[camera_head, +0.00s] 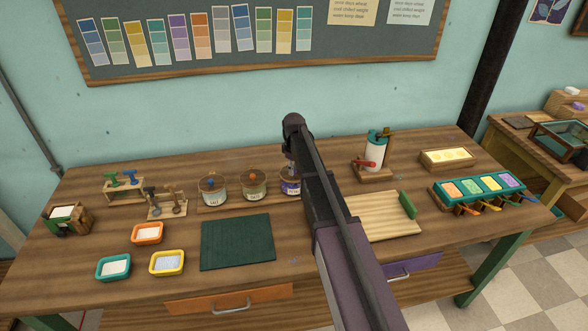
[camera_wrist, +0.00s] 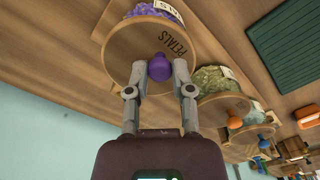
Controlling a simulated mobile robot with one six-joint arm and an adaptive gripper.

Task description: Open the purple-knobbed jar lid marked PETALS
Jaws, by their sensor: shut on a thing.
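The PETALS jar (camera_head: 291,187), with a purple-marked label, stands at the right end of the jar row in the head view, partly hidden by my arm. In the wrist view its purple contents (camera_wrist: 150,10) show beyond the round wooden lid (camera_wrist: 128,45) marked PETALS. The purple knob (camera_wrist: 160,67) is at the lid's middle. My gripper (camera_wrist: 160,75) is shut on the knob, one finger on each side. I cannot tell whether the lid is seated or lifted. In the head view the fingers are mostly hidden.
Two neighbouring jars, one orange-knobbed (camera_head: 253,186) and one blue-knobbed (camera_head: 213,189), stand close to the left. A dark green mat (camera_head: 237,243) lies in front, a wooden board (camera_head: 380,217) right.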

